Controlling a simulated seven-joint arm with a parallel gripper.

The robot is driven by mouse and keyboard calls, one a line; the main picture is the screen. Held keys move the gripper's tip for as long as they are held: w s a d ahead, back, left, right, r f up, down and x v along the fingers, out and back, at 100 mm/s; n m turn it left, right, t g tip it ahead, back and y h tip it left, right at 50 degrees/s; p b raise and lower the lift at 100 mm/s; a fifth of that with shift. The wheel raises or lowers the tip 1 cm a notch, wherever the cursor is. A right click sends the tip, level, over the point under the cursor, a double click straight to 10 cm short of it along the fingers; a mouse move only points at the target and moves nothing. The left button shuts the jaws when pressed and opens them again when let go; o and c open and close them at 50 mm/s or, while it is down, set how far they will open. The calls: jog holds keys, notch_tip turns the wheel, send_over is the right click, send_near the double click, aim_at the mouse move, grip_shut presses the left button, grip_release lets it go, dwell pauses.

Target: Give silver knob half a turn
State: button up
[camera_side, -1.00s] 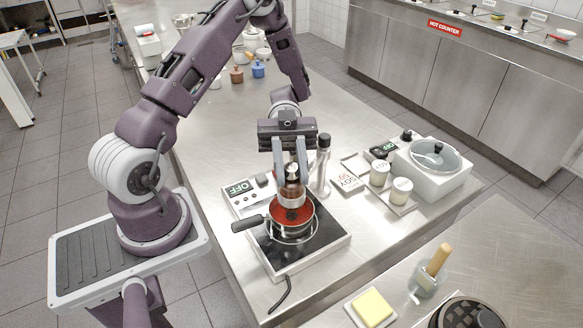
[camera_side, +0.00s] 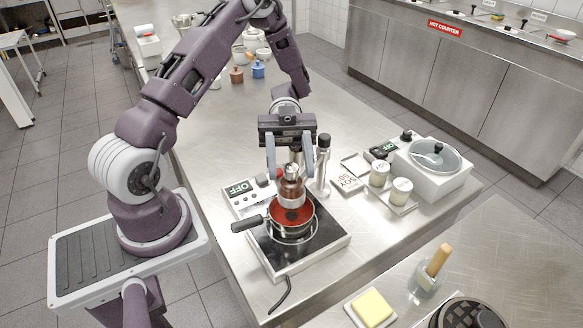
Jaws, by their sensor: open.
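A brown mill (camera_side: 291,189) with a silver knob (camera_side: 291,171) on its top stands upright over a pan of red sauce (camera_side: 285,216). What supports the mill is not clear. My gripper (camera_side: 290,173) points down, open, with one finger on each side of the knob and a visible gap to it. A second small grey knob (camera_side: 262,180) sits on the control panel of the hob (camera_side: 325,243), beside a display (camera_side: 239,188) reading OFF.
A tall bottle-like mill (camera_side: 322,165) stands close to the right finger. To the right are lidded jars (camera_side: 401,191) on a tray and a white cooker (camera_side: 437,180) with a glass lid. The pan's handle (camera_side: 248,225) points left.

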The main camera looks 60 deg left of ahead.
aim_at(295, 175)
notch_tip(295, 175, up, 7)
jog(key=a, duration=0.1)
jog(key=shift+w, duration=0.35)
jog(key=shift+a, duration=0.1)
jog(key=f+n+t, duration=0.1)
jog(key=f+t, duration=0.1)
jog(key=a+f+n+t+h, duration=0.1)
jog(key=f+n+t, duration=0.1)
jog(key=s+f+n+t+h, duration=0.1)
jog(key=f+t, duration=0.1)
jog(key=shift+a+f+t, duration=0.15)
jog(key=shift+f+t, duration=0.15)
jog(key=shift+n, duration=0.3)
jog(key=d, duration=0.7)
jog(key=shift+s+f, duration=0.2)
jog(key=shift+s, duration=0.1)
grip_shut()
